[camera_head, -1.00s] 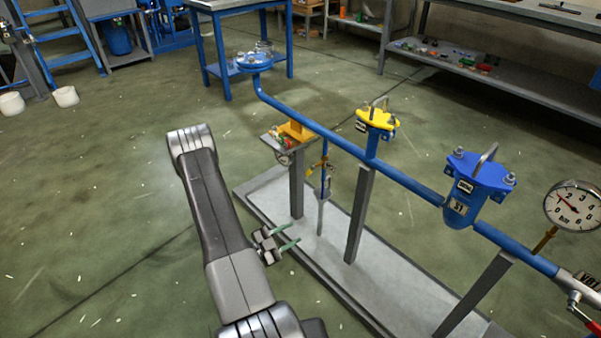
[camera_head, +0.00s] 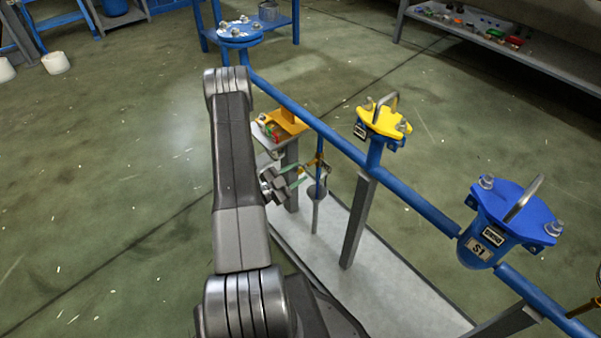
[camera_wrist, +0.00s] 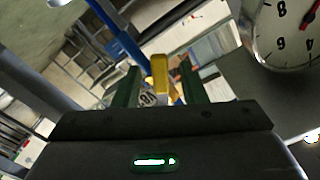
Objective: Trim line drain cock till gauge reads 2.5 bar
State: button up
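The drain cock (camera_head: 316,163) is a small yellow fitting on the thin blue drop line below the blue pipe. My gripper (camera_head: 300,176) is beside it on its left, with green fingers pointing toward it. In the wrist view the fingers of my gripper (camera_wrist: 161,80) are apart, and a yellow lever (camera_wrist: 160,74) shows between them. I cannot tell whether either finger touches it. The pressure gauge (camera_wrist: 287,38) is cut off at the top right of the wrist view. Part of its red needle shows, but I cannot read a value. The gauge face is outside the head view.
A yellow-capped fitting (camera_head: 382,122) and a blue-capped strainer (camera_head: 505,225) stand on the blue pipe. Grey posts (camera_head: 357,220) rise from the pale base plate (camera_head: 385,290).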

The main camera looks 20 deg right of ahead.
jog(key=shift+x, duration=1)
jog(key=shift+c, duration=0.5)
grip_shut()
jog(key=shift+w, duration=0.15)
jog(key=m, duration=0.1)
jog(key=w+r+m, duration=0.1)
jog(key=m, duration=0.1)
jog(key=shift+a+m, duration=0.2)
jog(key=shift+m, duration=0.1)
jog(key=shift+w+a+r+m, duration=0.15)
jog(key=shift+r+m, duration=0.25)
jog(key=shift+m, duration=0.55)
jog(key=shift+w+r+m, duration=0.3)
jog(key=shift+r+m, duration=0.05)
jog(key=shift+m, duration=0.6)
jog(key=shift+o, duration=0.5)
grip_release()
